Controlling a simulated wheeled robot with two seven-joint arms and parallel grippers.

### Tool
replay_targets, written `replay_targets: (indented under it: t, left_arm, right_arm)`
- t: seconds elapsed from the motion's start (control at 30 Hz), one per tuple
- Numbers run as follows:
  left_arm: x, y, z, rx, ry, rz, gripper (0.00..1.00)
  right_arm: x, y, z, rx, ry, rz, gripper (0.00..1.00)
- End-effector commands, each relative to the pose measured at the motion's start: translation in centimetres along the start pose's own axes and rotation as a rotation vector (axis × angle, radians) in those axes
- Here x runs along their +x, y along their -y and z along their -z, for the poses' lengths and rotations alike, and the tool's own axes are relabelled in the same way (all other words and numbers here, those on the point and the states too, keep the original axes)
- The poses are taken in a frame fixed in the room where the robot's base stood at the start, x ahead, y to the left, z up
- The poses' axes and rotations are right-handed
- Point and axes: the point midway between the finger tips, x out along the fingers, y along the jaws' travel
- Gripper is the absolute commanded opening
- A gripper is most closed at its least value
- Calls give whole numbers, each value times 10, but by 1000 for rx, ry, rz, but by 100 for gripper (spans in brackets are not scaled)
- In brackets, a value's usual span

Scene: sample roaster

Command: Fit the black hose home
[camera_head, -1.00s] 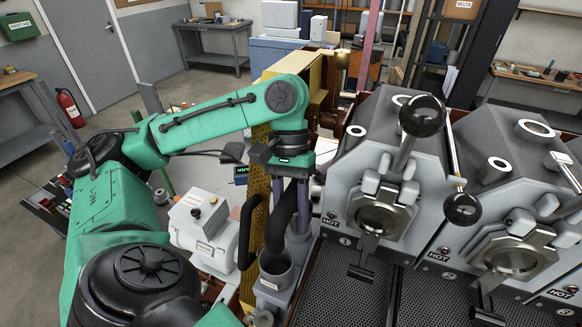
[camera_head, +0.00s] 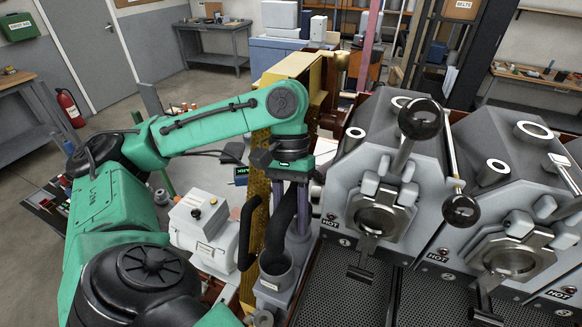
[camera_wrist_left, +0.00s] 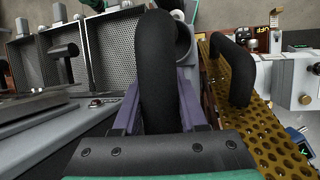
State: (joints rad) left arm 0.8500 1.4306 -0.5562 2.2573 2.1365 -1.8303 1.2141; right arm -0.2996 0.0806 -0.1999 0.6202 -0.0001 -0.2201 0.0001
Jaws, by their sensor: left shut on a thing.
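The black hose (camera_head: 280,222) bends down from my left gripper (camera_head: 291,212) toward a grey cup-shaped socket (camera_head: 277,272). My left gripper has purple fingers and is shut on the hose. The hose's lower end is at the socket's mouth; how deep it sits I cannot tell. In the left wrist view the hose (camera_wrist_left: 158,70) runs up between the purple fingers (camera_wrist_left: 160,115) and curves over, hiding part of the grey socket (camera_wrist_left: 183,42). My right gripper is not in view.
A yellow perforated guard (camera_head: 256,180) with a black handle (camera_head: 246,238) stands close left of the hose. A white motor housing (camera_head: 203,222) is further left. Grey roaster units marked HOT (camera_head: 380,190) stand close on the right, above dark perforated trays (camera_head: 337,290).

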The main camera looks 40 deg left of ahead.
Motion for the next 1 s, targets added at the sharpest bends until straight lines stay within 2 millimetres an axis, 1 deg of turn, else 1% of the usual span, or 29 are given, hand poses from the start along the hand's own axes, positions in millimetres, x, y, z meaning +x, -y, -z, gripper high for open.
replay_targets:
  t: [0.83,1.0]
  left_arm:
    - [21,4,7,0,7,0,0]
    - [18,4,6,0,9,-1,0]
  right_arm:
    - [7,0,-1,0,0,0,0]
    - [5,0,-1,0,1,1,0]
